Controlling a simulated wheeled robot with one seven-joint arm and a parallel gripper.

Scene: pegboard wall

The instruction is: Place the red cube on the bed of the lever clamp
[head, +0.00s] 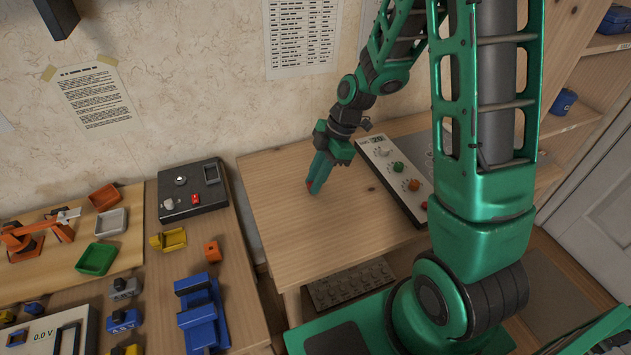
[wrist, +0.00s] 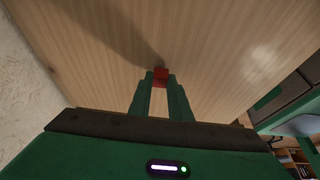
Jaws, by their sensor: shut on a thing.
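My gripper (head: 313,186) points down over the right wooden table and is shut on the red cube. In the wrist view the red cube (wrist: 160,74) sits between the two green fingertips (wrist: 159,82). In the head view only a small red part of the cube (head: 309,185) shows at the fingertips, low over the tabletop; I cannot tell whether it touches the wood. An orange device with a pale lever arm (head: 37,228), which looks like the lever clamp, stands on a board at the far left, well away from my gripper. Its bed is not clear to see.
On the bench are a dark control box (head: 190,195), several small trays, an orange block (head: 212,250) and a blue vise-like fixture (head: 201,315). A panel with knobs (head: 396,180) lies right of my gripper.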

